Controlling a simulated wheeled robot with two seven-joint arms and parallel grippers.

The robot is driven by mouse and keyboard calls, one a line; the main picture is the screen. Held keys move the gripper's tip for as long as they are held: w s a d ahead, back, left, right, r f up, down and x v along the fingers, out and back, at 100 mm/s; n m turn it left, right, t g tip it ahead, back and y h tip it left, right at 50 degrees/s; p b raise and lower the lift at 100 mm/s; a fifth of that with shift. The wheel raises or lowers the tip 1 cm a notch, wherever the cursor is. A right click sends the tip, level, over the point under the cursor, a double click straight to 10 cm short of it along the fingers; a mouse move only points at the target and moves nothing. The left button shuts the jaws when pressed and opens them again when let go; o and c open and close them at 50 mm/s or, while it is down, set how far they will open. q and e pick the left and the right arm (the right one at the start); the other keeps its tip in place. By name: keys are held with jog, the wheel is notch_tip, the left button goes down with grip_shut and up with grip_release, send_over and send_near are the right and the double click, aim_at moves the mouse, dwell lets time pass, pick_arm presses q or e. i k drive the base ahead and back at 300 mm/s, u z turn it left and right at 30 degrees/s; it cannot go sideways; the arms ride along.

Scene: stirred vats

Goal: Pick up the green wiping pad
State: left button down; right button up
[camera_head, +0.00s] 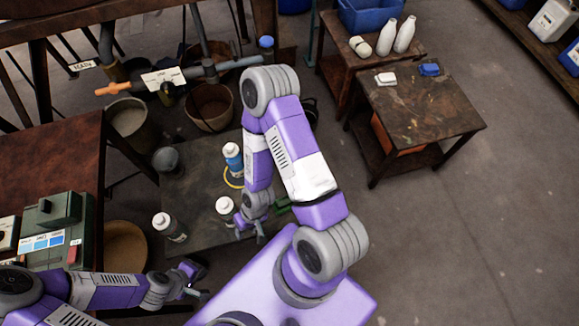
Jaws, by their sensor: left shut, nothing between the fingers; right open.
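A small green patch (284,206) shows behind my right arm, on or near the low dark table. Most of it is hidden, so I cannot tell for sure that it is the green wiping pad. My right gripper (250,232) is open and points down over the low table, to the left of the green patch and close to a white-capped bottle (225,206). I see nothing held in it. My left gripper (200,284) is shut and empty, at the lower left near my purple base, away from the green patch.
The low dark table (205,237) also bears a grey bottle (170,228) and a blue-labelled bottle (233,158). A green box (58,232) stands on the brown table at left. A small table (425,108) at right bears a blue item (429,69). The right floor is clear.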

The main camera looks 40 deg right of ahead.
aim_at(282, 205)
jog(key=z, duration=1.3)
jog(key=k, duration=0.75)
jog(key=u, duration=0.5)
jog(key=k, duration=0.8)
jog(key=z, duration=0.85)
jog(key=i, duration=1.25)
jog(key=z, duration=0.4)
